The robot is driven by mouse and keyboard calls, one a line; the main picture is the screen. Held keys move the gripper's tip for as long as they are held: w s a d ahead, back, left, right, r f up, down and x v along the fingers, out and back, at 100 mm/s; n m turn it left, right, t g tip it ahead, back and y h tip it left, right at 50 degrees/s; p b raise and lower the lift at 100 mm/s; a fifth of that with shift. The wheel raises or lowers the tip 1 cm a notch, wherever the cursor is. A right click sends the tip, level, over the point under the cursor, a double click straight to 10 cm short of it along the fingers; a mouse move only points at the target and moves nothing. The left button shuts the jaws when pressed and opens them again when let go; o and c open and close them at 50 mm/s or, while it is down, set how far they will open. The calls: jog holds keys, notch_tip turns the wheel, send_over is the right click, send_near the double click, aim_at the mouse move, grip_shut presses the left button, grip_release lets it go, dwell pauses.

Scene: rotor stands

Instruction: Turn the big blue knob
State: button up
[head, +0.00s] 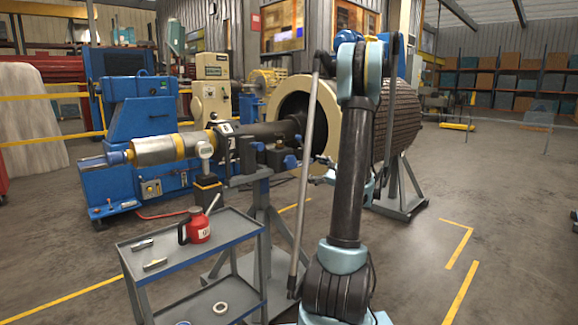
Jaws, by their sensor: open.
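A large blue knob (290,162) sits at the right end of a dark clamp on the grey stand, below the dark shaft. A smaller blue knob (257,146) is on the same clamp to its left. My gripper (321,160) is small in the head view, just right of the large knob. It is open, and its fingers point left toward the knob. They look apart from the knob, though the depth between them is hard to judge. My own arm stands in front and hides part of the area to the right.
A slanted grey pole (306,170) stands between the knob and my arm. A grey cart (240,243) with a red can (199,228) is at front left. The shaft (272,133) enters a cream ring (322,105). Floor at right is clear.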

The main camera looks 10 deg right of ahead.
aim_at(291, 162)
jog(key=x, duration=1.5)
jog(key=shift+w+a, duration=0.1)
jog(key=shift+w, duration=0.05)
jog(key=c, duration=1.1)
jog(key=shift+o, duration=0.2)
jog(key=shift+a, duration=0.2)
jog(key=shift+d, duration=0.1)
